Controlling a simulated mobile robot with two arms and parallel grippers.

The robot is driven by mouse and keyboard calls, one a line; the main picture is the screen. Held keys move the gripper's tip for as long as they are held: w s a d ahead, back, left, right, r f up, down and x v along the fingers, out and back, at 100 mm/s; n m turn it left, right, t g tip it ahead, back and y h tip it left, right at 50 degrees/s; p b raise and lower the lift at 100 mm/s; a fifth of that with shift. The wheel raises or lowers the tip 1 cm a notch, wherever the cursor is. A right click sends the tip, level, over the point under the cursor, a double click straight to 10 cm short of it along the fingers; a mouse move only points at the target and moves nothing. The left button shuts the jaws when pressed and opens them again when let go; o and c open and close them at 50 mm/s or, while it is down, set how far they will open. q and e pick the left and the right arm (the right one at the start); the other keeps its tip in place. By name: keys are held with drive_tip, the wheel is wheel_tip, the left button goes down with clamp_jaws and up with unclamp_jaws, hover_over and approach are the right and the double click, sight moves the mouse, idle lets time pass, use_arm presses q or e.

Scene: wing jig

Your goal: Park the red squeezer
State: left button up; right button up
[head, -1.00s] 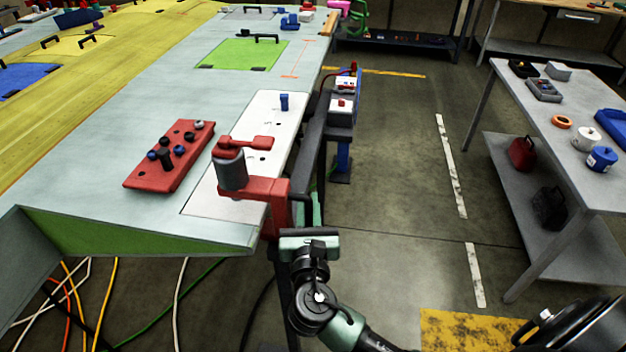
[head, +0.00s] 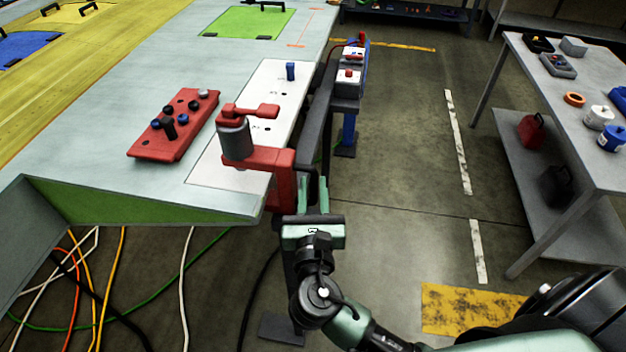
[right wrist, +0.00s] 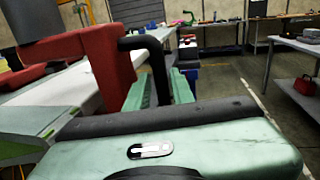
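The red squeezer (head: 279,163) is a red C-shaped tool with a grey cylinder on top, at the near right corner of the wing panel (head: 95,165). Its jaw reaches over the white plate (head: 210,172) there. Its black handle (right wrist: 157,65) shows in the right wrist view, bent downward from the red body. My right gripper (head: 306,214) is at the handle, with one green finger on each side of it. The palm hides the fingertips in the head view, and I cannot tell whether the fingers press on the handle. My left gripper is out of view.
A red block (head: 172,128) with several dark knobs lies left of the squeezer. A blue pin (head: 290,70) stands on the white plate. A narrow dark stand with boxes (head: 349,82) runs along the panel's right edge. A grey table (head: 560,110) is at right, with open floor between.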

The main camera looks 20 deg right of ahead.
drive_tip(key=shift+b+v, duration=0.45)
drive_tip(key=shift+v, duration=1.95)
